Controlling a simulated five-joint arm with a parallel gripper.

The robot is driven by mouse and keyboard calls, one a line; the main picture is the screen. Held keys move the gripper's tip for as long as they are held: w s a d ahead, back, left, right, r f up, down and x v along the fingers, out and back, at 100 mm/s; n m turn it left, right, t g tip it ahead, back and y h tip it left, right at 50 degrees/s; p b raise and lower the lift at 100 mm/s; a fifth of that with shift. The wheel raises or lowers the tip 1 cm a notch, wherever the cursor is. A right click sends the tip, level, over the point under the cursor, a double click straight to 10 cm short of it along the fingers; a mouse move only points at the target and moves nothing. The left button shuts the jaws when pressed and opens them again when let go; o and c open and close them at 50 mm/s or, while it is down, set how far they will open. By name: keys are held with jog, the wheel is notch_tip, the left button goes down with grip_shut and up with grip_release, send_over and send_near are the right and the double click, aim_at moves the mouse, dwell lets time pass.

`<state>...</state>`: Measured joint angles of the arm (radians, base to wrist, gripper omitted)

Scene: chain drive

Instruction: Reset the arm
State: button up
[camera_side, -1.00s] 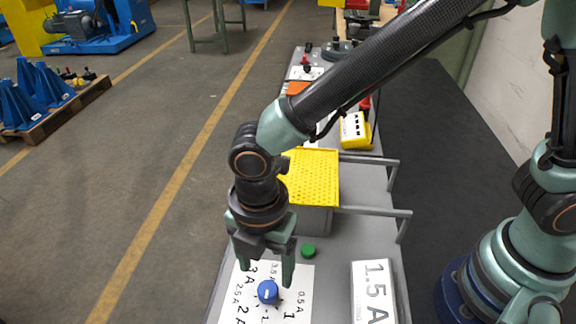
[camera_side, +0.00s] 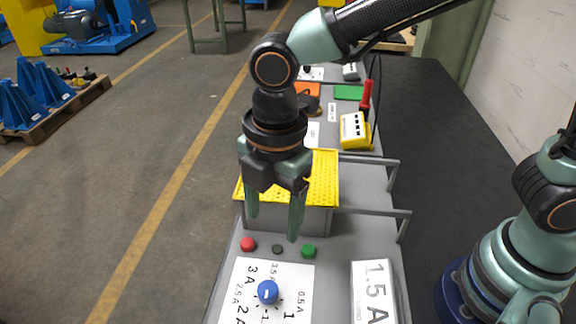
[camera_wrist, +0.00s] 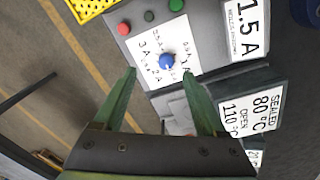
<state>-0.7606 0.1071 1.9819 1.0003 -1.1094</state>
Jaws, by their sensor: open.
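My gripper (camera_side: 275,226) is open and empty, with its two green fingers pointing down. In the side view it hangs in front of the yellow perforated cover (camera_side: 322,180), above the panel with the blue knob. In the wrist view my gripper (camera_wrist: 160,95) also shows, its fingers wide apart with nothing between them. The blue knob (camera_side: 268,292) sits on a white dial plate (camera_side: 240,275) marked with ampere values. The knob also shows in the wrist view (camera_wrist: 166,61), beyond the fingertips.
Grey rails (camera_side: 375,211) jut out beside the cover. A yellow meter (camera_side: 355,131) lies farther back.

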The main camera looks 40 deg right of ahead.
jog(key=d+r+m+t, duration=0.2)
jog(key=d+r+m, duration=0.1)
jog(key=d+m, duration=0.7)
jog(key=w+d+r+m+t, duration=0.1)
jog(key=d+r+m+t, duration=0.2)
jog(key=d+m, duration=0.8)
jog(key=d+r, duration=0.1)
jog(key=d, duration=0.4)
jog(key=shift+r, duration=0.25)
jog(key=shift+w, duration=0.1)
